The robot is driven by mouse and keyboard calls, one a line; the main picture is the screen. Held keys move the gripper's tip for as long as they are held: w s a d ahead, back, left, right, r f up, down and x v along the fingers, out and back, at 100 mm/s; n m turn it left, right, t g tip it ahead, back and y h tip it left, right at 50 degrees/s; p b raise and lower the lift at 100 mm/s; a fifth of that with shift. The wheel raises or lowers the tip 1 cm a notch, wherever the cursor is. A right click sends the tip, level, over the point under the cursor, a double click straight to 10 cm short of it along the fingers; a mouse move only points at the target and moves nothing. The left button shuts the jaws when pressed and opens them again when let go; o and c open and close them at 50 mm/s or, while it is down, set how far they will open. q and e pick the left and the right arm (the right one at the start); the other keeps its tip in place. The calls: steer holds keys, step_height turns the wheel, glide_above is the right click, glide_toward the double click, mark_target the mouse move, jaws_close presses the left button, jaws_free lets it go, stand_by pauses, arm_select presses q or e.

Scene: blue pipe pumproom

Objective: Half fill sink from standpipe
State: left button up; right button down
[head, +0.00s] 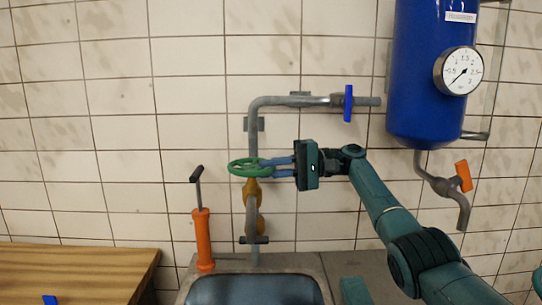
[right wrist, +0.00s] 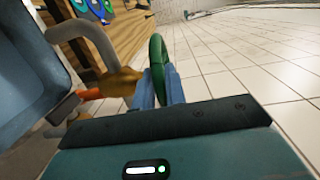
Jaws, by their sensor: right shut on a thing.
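A grey standpipe (head: 252,217) runs up the tiled wall behind the sink (head: 256,289) and bends right at the top. A green handwheel (head: 243,167) sits on its yellow valve body (head: 253,192). My right gripper (head: 270,166) is shut on the rim of the green handwheel, coming from the right. In the right wrist view, the handwheel (right wrist: 157,55) stands between the blue fingers (right wrist: 160,90). The sink's basin is dark and cut off by the bottom edge; I cannot tell whether water is in it. My left gripper is not in view.
A blue tank (head: 420,75) with a gauge (head: 458,70) hangs at the upper right, with an orange-handled tap (head: 463,176) below. A blue lever (head: 348,103) is on the upper pipe. An orange hand pump (head: 203,240) stands left of the standpipe. A wooden bench (head: 75,272) is lower left.

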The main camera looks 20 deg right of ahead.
stand_by(0.5)
steer(key=c, duration=1.5)
jaws_free()
steer(key=shift+o, duration=0.2)
